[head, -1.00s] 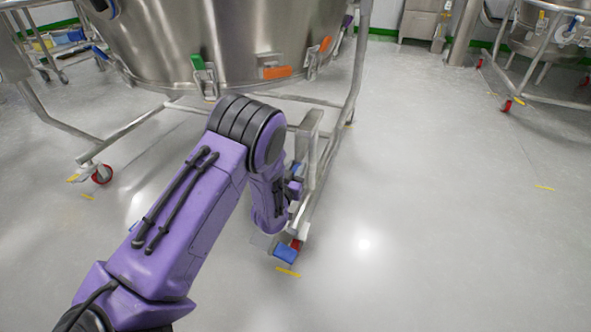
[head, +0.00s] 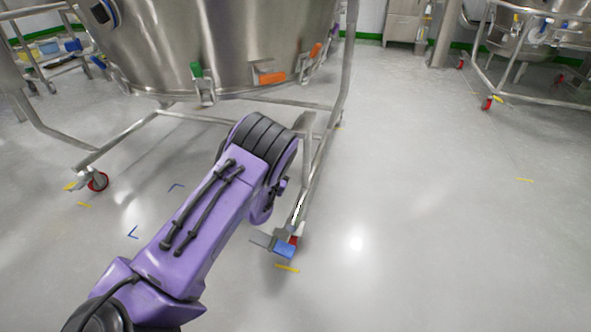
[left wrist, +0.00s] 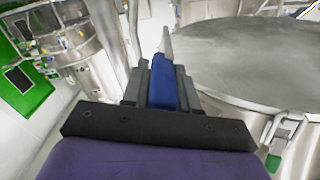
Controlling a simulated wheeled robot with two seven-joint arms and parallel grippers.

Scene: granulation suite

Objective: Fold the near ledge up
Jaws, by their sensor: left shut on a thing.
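The near wheel of the steel vessel frame has a blue ledge (head: 285,251) beside a red caster part (head: 293,240). A flat grey plate (head: 262,239) sticks out left of it. My left arm reaches from the lower left toward this frame leg. My left gripper's fingers are hidden behind its forearm in the head view. In the left wrist view my left gripper (left wrist: 161,82) has its grey fingers shut on a blue piece (left wrist: 163,88). I cannot tell whether this is the blue ledge. My right gripper is not in view.
The large steel vessel (head: 220,45) stands above its frame, with a green clamp (head: 197,70) and an orange handle (head: 272,77). The frame's leg rail (head: 312,185) runs close beside my arm. Floor to the right is clear up to another cart (head: 525,85).

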